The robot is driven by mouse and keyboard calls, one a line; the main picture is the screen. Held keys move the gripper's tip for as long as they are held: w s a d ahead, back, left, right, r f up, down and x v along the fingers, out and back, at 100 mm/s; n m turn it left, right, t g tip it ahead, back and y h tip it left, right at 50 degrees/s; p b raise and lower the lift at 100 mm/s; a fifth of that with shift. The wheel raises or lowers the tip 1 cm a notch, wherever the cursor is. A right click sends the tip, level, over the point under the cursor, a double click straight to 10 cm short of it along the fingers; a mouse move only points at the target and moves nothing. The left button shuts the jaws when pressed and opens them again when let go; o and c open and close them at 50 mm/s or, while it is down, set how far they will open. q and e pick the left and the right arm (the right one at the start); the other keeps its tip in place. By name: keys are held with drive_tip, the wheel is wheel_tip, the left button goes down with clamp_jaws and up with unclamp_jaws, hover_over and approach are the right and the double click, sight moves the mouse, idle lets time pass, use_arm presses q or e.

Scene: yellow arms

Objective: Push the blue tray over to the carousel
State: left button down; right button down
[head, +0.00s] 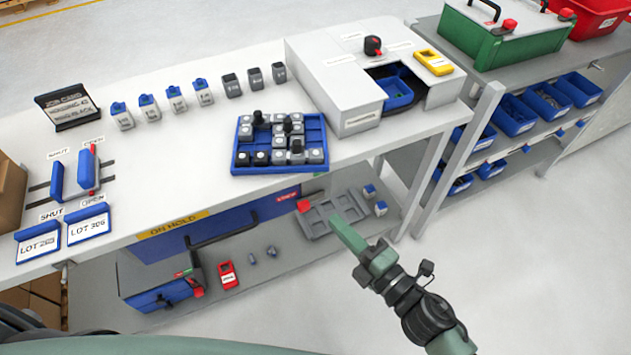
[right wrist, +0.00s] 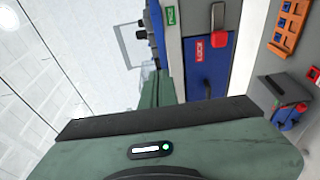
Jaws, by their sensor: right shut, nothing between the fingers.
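The blue tray (head: 282,169) lies on the white bench near its front edge. It holds several grey blocks, some with black knobs, and some of its cells are empty. To its right stands a white housing (head: 335,90) with a black knob on top. A blue bin (head: 392,88) shows in the housing's curved opening; I take this unit to be the carousel. A clear gap of bench separates tray and housing. My right gripper (head: 338,225) is shut and empty, in front of the bench and to the lower right of the tray, apart from it. My left gripper is out of view.
A sliding blue gate (head: 88,168) and lot holders are at left. The lower shelf holds a grey tray (head: 330,215) and a blue box (head: 160,280). A rack with a green case (head: 505,35) is right.

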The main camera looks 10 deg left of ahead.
sight(320, 169)
drive_tip(key=x, duration=0.4)
drive_tip(key=w+d+p+x, duration=0.1)
drive_tip(key=x, duration=0.3)
drive_tip(key=p+x, duration=0.1)
drive_tip(key=x, duration=0.3)
drive_tip(key=shift+w+d, duration=0.25)
drive_tip(key=shift+w, duration=0.6)
drive_tip(key=w, duration=0.4)
drive_tip(key=shift+w+a+b, duration=0.1)
drive_tip(key=shift+w+b, duration=0.2)
drive_tip(key=shift+b, duration=0.1)
drive_tip(key=shift+s, duration=0.1)
drive_tip(key=shift+f, duration=0.1)
